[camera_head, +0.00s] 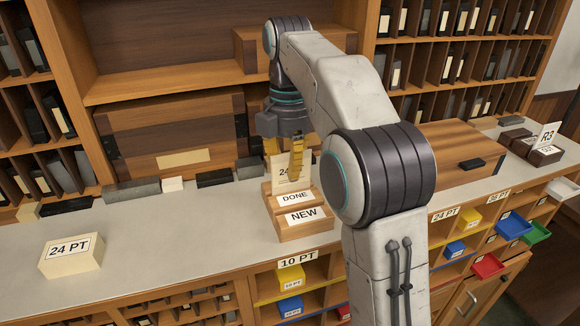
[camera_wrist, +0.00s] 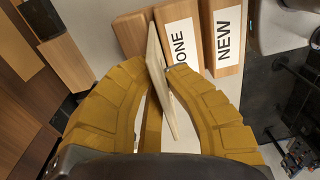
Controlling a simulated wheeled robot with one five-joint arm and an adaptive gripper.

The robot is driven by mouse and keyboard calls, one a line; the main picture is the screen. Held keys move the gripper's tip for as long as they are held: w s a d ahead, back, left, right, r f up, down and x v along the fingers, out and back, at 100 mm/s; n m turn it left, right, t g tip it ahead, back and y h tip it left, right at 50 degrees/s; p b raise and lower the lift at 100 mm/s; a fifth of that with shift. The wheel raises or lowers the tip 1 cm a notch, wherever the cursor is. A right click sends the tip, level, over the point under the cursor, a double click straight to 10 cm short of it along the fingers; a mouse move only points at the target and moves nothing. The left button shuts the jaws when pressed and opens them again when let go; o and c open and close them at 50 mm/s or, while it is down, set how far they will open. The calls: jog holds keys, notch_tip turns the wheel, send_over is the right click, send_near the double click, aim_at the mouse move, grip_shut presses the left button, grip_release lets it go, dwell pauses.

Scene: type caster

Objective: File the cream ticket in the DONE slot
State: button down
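The cream ticket (camera_head: 281,172), marked with "24" at its visible part, stands roughly upright behind the DONE label (camera_head: 295,197) of the small stepped wooden holder (camera_head: 305,233). My gripper (camera_head: 285,165) points down from above, with its yellow fingers closed on the ticket. In the wrist view the ticket (camera_wrist: 158,72) shows nearly edge-on between the fingertips (camera_wrist: 162,68). Its far end lies at the gap beside the DONE block (camera_wrist: 183,38). I cannot tell whether it is inside the slot or just above it. The NEW label (camera_head: 303,215) is on the front step.
A cream 24 PT block (camera_head: 70,255) sits on the grey counter (camera_head: 150,235) at left. A wooden case (camera_head: 170,140) stands behind, and another (camera_head: 465,160) at right. Dark and pale blocks line the counter's back.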

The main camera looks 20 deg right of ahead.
jog(key=shift+f+b, duration=0.6)
jog(key=shift+f, duration=0.25)
jog(key=c, duration=1.3)
grip_release()
jog(key=shift+c, duration=0.2)
jog(key=shift+r, duration=0.15)
notch_tip(320, 180, up, 6)
jog(key=p, duration=0.6)
jog(key=shift+p, duration=0.35)
